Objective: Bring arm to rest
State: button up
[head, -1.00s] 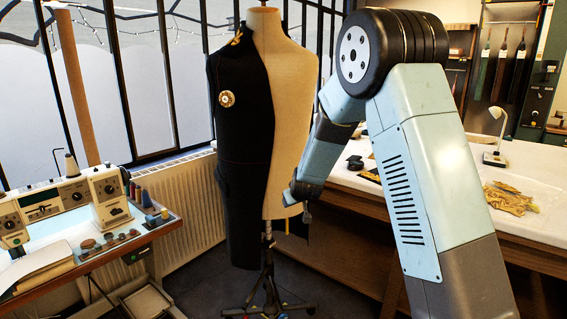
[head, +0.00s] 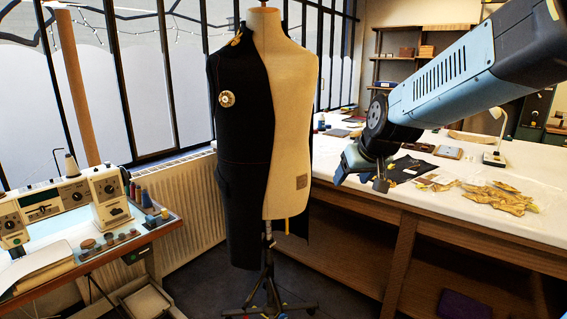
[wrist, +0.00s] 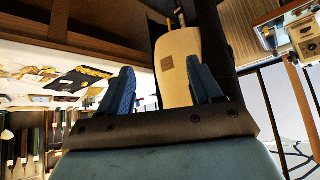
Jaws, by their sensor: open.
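My gripper (wrist: 162,92) is open, its two blue fingers spread wide in the wrist view. Nothing is held between them; the dress form (wrist: 180,60) shows beyond, in the gap. In the head view my arm reaches in from the upper right, bends at a dark joint, and its end hangs right of the dress form (head: 293,130), in front of the long white worktable (head: 450,145). The dress form stands upright, half covered by a black garment (head: 240,165) with a gold brooch (head: 227,99).
A sewing machine (head: 65,200) stands on a table at the left. Gold fabric (head: 500,198), dark cloth (head: 415,166) and a lamp (head: 494,155) are on the worktable. A radiator (head: 180,205) runs under the window. The floor between dress form and worktable looks clear.

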jog(key=s+d+m+h, duration=0.1)
jog(key=s+d, duration=0.2)
jog(key=s, duration=0.7)
jog(key=s+d+r+m+g, duration=0.1)
jog(key=s+d, duration=0.2)
jog(key=s, duration=0.8)
jog(key=shift+s+d+r+m+g+h, duration=0.2)
jog(key=shift+d+m+g+h, duration=0.1)
jog(key=shift+d+h, duration=0.1)
jog(key=shift+c, duration=0.3)
